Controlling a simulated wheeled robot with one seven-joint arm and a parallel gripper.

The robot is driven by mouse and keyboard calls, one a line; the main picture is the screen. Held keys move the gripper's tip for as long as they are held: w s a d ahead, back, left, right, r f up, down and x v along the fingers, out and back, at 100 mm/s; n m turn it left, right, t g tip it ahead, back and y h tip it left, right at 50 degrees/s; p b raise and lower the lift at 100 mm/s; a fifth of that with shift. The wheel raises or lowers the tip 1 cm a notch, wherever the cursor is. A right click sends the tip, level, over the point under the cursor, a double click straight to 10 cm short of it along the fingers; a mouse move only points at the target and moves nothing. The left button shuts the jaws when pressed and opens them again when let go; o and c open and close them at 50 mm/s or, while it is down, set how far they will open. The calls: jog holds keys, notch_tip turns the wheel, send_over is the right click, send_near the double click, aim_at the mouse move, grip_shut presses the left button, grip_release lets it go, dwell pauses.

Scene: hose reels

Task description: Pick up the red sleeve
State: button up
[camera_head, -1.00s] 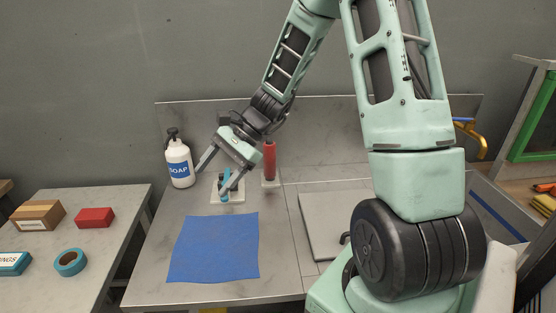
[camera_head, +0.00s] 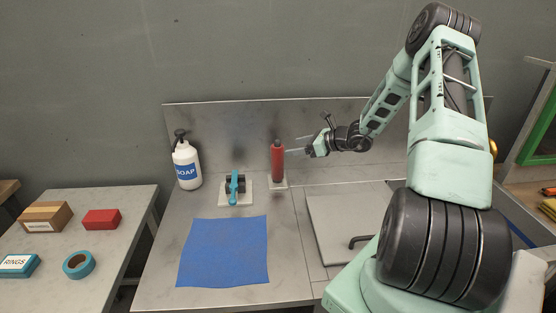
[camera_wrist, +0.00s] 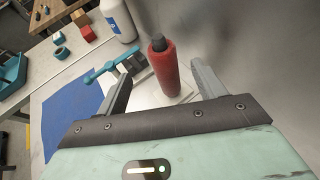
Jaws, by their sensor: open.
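The red sleeve (camera_head: 278,163) stands upright around a dark post on a small white base at the back of the metal counter. It also shows in the wrist view (camera_wrist: 164,70), just ahead of my gripper and between the lines of its two fingers. My gripper (camera_head: 298,145) is to the right of the sleeve, turned sideways toward it, with its fingers open near the sleeve's upper half. In the wrist view my gripper (camera_wrist: 160,85) is open. I cannot tell if a finger touches the sleeve.
A blue-handled fixture (camera_head: 234,186) on a white base stands left of the sleeve, with a soap bottle (camera_head: 186,164) beyond it. A blue mat (camera_head: 224,252) lies in front. A grey panel with a dark handle (camera_head: 345,222) is at the right. The backsplash (camera_head: 225,120) stands behind.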

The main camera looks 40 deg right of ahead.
aim_at(283, 148)
jog(key=p+x, duration=0.1)
jog(key=x, duration=0.4)
jog(key=shift+w+a+f, duration=0.1)
jog(key=shift+w, duration=0.05)
jog(key=p+x, duration=0.1)
jog(key=x, duration=0.1)
jog(key=p+x, duration=0.2)
jog(key=shift+w, duration=0.15)
jog(key=shift+w+f, duration=0.3)
jog(key=shift+w, duration=0.1)
jog(key=c, duration=1.1)
